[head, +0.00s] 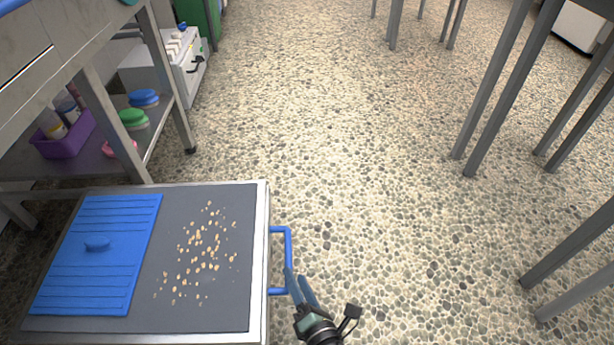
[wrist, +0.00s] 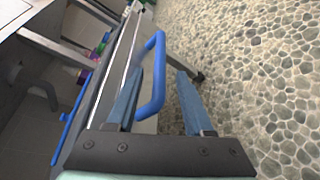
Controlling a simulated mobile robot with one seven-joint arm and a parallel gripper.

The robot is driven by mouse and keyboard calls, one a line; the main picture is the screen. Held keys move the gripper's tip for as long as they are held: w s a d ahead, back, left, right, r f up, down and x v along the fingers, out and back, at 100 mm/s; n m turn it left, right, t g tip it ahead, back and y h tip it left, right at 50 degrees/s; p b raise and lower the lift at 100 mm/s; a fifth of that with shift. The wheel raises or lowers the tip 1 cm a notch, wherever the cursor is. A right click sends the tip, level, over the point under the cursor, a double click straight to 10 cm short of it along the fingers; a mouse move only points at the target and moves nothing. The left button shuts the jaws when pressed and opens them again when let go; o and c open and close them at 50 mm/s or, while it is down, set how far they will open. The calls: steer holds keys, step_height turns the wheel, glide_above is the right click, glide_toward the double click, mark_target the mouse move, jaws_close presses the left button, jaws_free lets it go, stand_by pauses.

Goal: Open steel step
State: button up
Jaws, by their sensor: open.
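The steel step (head: 262,215) stands at the lower left of the head view, with a dark grey top and a pale metal rim. A blue U-shaped handle (head: 289,245) sticks out from its right side. My gripper (head: 297,276) is at the near end of this handle. In the wrist view my gripper (wrist: 160,72) is open, with one blue finger on each side of the handle (wrist: 159,62). The handle lies between the fingers, closer to the left one. I cannot tell whether either finger touches it.
On the step's top lie a blue ribbed panel (head: 97,270) with a knob and many scattered tan bits (head: 205,250). A steel table with a lower shelf (head: 85,165) stands behind left, holding a purple basket (head: 65,138). Table legs (head: 500,90) stand right. The middle floor is clear.

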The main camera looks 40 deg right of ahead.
steer(key=p+v, duration=0.1)
steer(key=v, duration=0.5)
steer(key=shift+s, duration=0.25)
steer(key=shift+a, duration=0.1)
